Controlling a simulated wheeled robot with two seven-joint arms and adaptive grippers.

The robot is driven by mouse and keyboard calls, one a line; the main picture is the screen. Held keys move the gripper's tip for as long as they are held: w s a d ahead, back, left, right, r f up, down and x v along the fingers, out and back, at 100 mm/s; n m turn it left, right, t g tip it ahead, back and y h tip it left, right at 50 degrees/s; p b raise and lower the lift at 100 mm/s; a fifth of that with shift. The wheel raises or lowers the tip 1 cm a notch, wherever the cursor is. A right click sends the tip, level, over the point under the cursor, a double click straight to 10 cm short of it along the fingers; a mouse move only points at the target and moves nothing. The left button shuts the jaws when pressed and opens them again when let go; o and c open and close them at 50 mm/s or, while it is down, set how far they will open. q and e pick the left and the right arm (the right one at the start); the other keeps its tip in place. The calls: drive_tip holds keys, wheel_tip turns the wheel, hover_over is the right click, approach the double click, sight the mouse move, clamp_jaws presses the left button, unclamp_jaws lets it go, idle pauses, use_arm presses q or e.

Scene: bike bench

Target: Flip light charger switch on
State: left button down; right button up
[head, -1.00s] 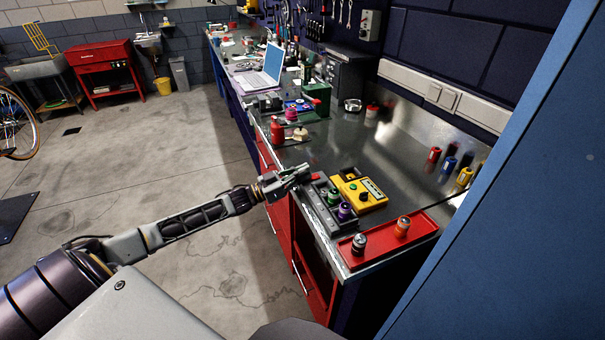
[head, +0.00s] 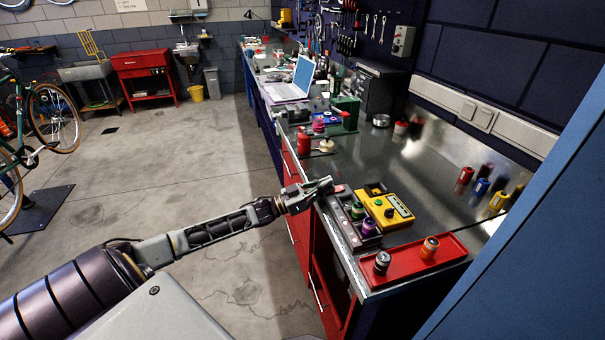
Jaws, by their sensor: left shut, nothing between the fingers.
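A dark grey charger tray (head: 351,213) lies along the bench's front edge, with a green-topped cell (head: 357,210) and a purple-topped cell (head: 369,227) standing in it. A small red part (head: 339,188), possibly the switch, shows at its far end; its on or off position is too small to tell. My left gripper (head: 328,184) is shut and empty, at the charger's far end, close beside the red part. I cannot tell whether it touches. A yellow box (head: 388,210) with a black knob stands right of the charger. My right gripper is not in view.
A red tray (head: 415,264) with a black cell (head: 382,263) and an orange cell (head: 429,248) lies at the near end. Red, blue and yellow cells stand by the back wall. A red canister (head: 304,141) stands beyond my gripper. A blue panel (head: 530,235) borders the right.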

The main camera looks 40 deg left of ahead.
use_arm(q)
drive_tip(key=shift+d+f, duration=0.1)
drive_tip(key=shift+f, duration=0.05)
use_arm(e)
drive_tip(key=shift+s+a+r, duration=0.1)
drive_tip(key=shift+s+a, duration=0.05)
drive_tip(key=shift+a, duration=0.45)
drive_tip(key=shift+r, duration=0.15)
use_arm(q)
drive_tip(key=shift+w+d+r+g+y+p, duration=0.1)
drive_tip(key=shift+r+g+y+p, duration=0.3)
drive_tip(key=shift+p, duration=0.45)
wheel_tip(320, 180, up, 4)
drive_tip(key=shift+w, duration=0.15)
drive_tip(key=shift+v, duration=4.9)
drive_tip(key=a+f+m+g+y, duration=0.1)
drive_tip(key=a+f+g+y, duration=0.1)
drive_tip(key=a+f+y, duration=1)
drive_tip(key=shift+s+a+f+g, duration=0.25)
drive_tip(key=shift+a+f+g, duration=0.15)
drive_tip(key=shift+a+f, duration=4.5)
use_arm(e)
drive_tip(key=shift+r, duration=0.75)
